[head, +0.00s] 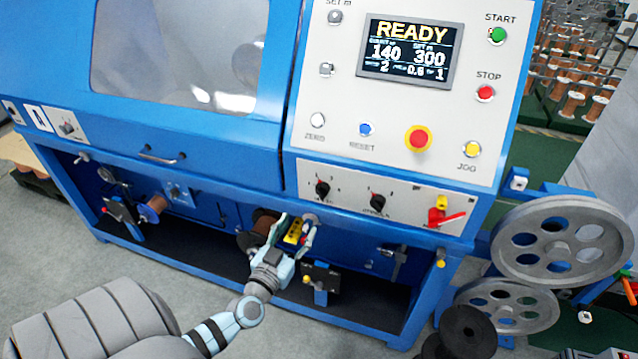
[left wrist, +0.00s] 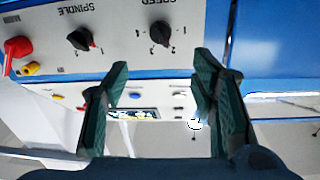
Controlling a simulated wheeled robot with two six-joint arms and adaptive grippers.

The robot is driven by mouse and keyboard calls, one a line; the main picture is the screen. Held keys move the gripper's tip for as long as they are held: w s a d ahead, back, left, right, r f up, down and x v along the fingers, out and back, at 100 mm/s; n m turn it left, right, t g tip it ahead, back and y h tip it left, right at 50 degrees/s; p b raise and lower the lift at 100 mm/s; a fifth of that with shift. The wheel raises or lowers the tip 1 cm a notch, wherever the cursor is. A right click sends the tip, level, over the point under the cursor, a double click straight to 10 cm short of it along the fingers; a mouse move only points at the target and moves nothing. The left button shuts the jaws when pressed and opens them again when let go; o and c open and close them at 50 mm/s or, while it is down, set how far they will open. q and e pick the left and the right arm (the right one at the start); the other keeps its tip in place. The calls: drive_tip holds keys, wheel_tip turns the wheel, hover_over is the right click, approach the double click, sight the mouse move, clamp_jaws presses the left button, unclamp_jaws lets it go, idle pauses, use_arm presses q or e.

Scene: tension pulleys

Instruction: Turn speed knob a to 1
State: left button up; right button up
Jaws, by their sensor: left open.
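A black SPEED knob (head: 322,188) sits on the pale lower panel, with small numbers around it. In the left wrist view the same SPEED knob (left wrist: 160,33) appears upside down, above the fingers; its exact setting is too small to read. Another small dark knob (head: 67,128) is on the white plate beside the letter A at the far left; its label is unreadable. My left gripper (head: 297,222) is open and empty, below the SPEED knob and apart from it. Its two green fingers (left wrist: 161,80) also show in the left wrist view. My right gripper is not in view.
The SPINDLE knob (head: 377,202) and a red switch handle (head: 446,217) are right of the SPEED knob. Above are a READY display (head: 407,52) and several push buttons. Copper spools (head: 265,222) sit under the machine. Large grey pulleys (head: 560,242) stand at right.

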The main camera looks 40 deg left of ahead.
sight(319, 194)
use_arm(q)
drive_tip(key=b+x, duration=0.2)
drive_tip(key=x, duration=0.4)
drive_tip(key=b+x, duration=0.2)
drive_tip(key=x, duration=0.5)
drive_tip(key=shift+w+a+f, duration=0.15)
drive_tip(key=shift+w+f, duration=0.05)
drive_tip(key=shift+f, duration=0.05)
drive_tip(key=shift+w+a+r, duration=0.1)
drive_tip(key=shift+w, duration=0.35)
drive_tip(key=shift+s+r, duration=0.1)
drive_tip(key=shift+c, duration=0.9)
drive_tip(key=c, duration=1)
